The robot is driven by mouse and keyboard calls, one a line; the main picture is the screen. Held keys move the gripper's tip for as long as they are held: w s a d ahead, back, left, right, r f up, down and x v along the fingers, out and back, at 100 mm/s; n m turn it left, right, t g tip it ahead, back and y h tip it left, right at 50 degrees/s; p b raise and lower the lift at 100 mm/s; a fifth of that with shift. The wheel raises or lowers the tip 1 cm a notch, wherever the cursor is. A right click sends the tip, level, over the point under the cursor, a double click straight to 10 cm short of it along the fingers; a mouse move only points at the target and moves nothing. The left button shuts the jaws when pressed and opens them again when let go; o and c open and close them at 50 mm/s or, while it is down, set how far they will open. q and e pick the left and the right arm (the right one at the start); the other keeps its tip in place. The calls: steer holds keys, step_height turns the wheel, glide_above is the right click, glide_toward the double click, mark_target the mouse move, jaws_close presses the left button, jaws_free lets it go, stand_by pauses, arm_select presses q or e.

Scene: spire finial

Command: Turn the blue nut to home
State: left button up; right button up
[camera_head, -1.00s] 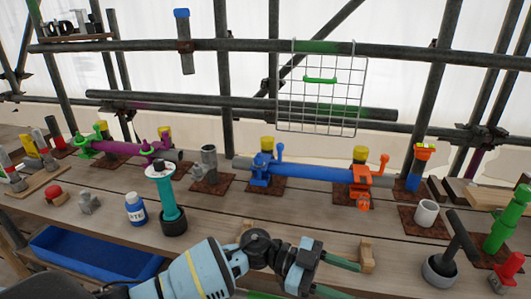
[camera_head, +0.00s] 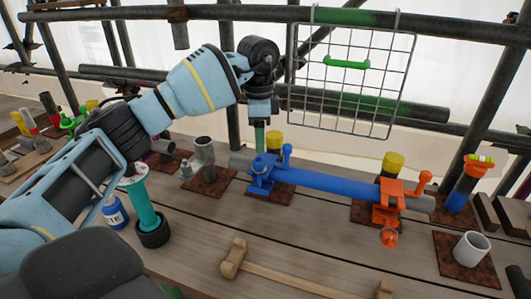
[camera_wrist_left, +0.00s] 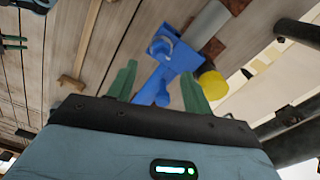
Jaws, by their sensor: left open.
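The blue clamp (camera_head: 262,176) sits at the left end of a blue tube (camera_head: 325,182), on a rusty plate on the bench. A blue upright handle (camera_head: 287,152) rises at its right. I cannot clearly tell which blue part is the nut. The blue clamp also shows in the left wrist view (camera_wrist_left: 178,58), with a rounded blue piece on its side. My left gripper (camera_head: 259,150) points down just above and behind the clamp in the head view. Its green fingers (camera_wrist_left: 158,88) are open and empty in the left wrist view, with blue parts beyond them. My right gripper is not seen.
An orange clamp (camera_head: 392,200) holds the tube's right end. A teal post (camera_head: 145,208), grey fitting (camera_head: 205,158) and white cup (camera_head: 471,248) stand nearby.

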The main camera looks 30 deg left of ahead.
mark_target(259, 161)
arm_select(q)
steer(key=shift+a+r, duration=0.2)
steer(key=shift+s, duration=0.1)
steer(key=shift+s+f, duration=0.1)
steer(key=shift+f, duration=0.2)
step_height(259, 161, down, 6)
steer(key=shift+r, duration=0.1)
steer(key=shift+f, duration=0.65)
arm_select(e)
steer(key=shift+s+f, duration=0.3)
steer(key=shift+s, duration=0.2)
arm_select(q)
steer(key=shift+c, duration=0.4)
